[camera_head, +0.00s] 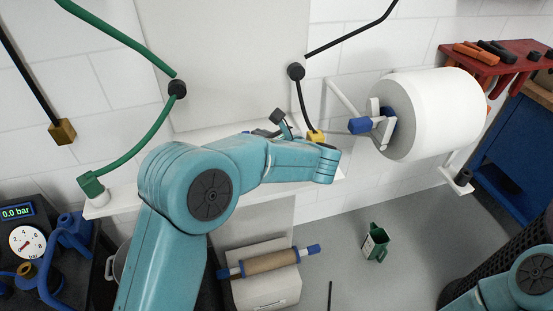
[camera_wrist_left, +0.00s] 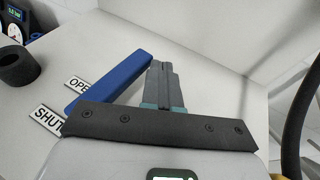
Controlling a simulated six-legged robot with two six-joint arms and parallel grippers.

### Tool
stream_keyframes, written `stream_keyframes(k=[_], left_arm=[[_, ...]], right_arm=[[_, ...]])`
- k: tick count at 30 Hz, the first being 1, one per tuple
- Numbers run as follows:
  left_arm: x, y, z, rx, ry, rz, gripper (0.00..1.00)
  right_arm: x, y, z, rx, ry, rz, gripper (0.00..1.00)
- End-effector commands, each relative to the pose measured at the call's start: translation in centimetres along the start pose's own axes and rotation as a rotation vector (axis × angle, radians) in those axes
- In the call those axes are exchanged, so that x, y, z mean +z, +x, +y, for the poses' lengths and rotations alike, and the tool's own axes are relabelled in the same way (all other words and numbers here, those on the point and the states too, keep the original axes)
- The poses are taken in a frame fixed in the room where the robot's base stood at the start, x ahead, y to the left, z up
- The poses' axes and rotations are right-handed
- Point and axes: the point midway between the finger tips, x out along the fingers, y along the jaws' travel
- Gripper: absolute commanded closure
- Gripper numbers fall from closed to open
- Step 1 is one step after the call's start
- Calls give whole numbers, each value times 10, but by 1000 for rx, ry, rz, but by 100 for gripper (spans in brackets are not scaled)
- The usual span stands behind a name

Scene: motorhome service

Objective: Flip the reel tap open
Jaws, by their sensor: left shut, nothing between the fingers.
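The reel tap shows in the left wrist view as a long blue lever (camera_wrist_left: 112,84) on a pale panel. An OPEN label (camera_wrist_left: 79,86) and a SHUT label (camera_wrist_left: 47,119) lie along its left side; the lever partly covers the OPEN label. My left gripper (camera_wrist_left: 163,75) is shut and empty, its grey fingers just right of the lever's far end. I cannot tell whether they touch it. In the head view my left gripper (camera_head: 278,118) shows small behind my left forearm. I cannot make out the lever there. My right gripper is out of view.
A green hose (camera_head: 156,128) and a black hose with a brass fitting (camera_head: 315,136) hang at the wall. A large white roll (camera_head: 435,113) is at right. A gauge panel (camera_head: 27,243) is at lower left, a green container (camera_head: 375,243) on the floor. A black cylinder (camera_wrist_left: 17,67) stands left of the lever.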

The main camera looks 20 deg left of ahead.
Motion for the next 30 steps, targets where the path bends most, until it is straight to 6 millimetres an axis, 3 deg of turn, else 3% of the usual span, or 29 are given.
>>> stream_keyframes(k=[8,13,30], left_arm=[[0,0,0,0,0,0,100],[0,-15,-1,-4,-1,-2,100],[-1,-142,-1,-4,-1,-1,100]], right_arm=[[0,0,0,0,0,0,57],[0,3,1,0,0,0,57],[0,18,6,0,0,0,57]])
